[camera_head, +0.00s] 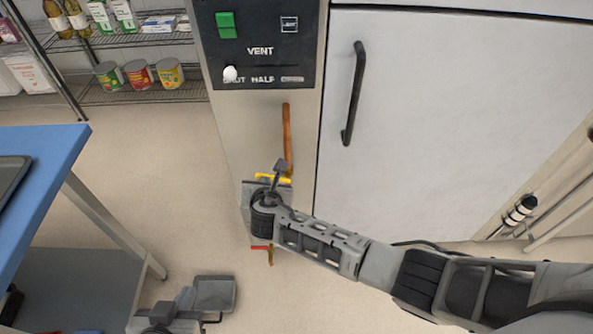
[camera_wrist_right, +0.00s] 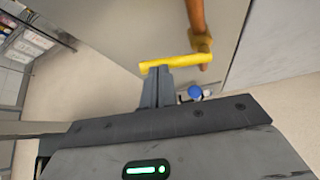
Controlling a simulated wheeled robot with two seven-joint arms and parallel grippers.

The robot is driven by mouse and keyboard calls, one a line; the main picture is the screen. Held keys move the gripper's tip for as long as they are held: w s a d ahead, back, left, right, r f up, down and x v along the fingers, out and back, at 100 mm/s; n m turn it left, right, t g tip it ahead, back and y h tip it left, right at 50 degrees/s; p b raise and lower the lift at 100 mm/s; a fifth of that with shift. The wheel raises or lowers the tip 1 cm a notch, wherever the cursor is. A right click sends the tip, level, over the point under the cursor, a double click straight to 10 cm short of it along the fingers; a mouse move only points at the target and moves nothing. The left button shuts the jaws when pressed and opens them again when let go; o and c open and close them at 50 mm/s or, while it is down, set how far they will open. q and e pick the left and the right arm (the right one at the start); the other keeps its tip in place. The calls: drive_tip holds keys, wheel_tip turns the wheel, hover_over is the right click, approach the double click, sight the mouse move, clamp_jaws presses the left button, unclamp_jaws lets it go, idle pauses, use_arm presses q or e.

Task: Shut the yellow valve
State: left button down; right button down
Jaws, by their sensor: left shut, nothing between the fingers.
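The yellow valve handle (camera_head: 273,178) is on a copper pipe (camera_head: 287,135) at the front of the oven's side panel. In the right wrist view the yellow handle (camera_wrist_right: 180,62) lies roughly crosswise to the pipe. My right gripper (camera_head: 280,167) is at the handle, and its arm hides part of the valve. In the right wrist view its fingers (camera_wrist_right: 157,75) are together, with their tips against or just short of the handle; contact is unclear. My left gripper (camera_head: 205,316) is low at the bottom edge, shut and empty, away from the valve.
A red handle (camera_head: 261,247) shows lower on the pipe, and a blue-topped part (camera_wrist_right: 195,92) is below the yellow handle. The oven door has a black handle (camera_head: 354,95). A blue-topped table (camera_head: 40,170) stands left. A wire shelf (camera_head: 140,95) is behind.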

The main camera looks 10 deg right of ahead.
drive_tip(key=shift+d, duration=0.3)
use_arm(q)
drive_tip(key=shift+r, duration=0.25)
use_arm(e)
drive_tip(key=shift+s+d+f, duration=0.15)
drive_tip(key=shift+d+f, duration=0.2)
drive_tip(key=shift+d, duration=0.25)
drive_tip(key=shift+a, duration=0.1)
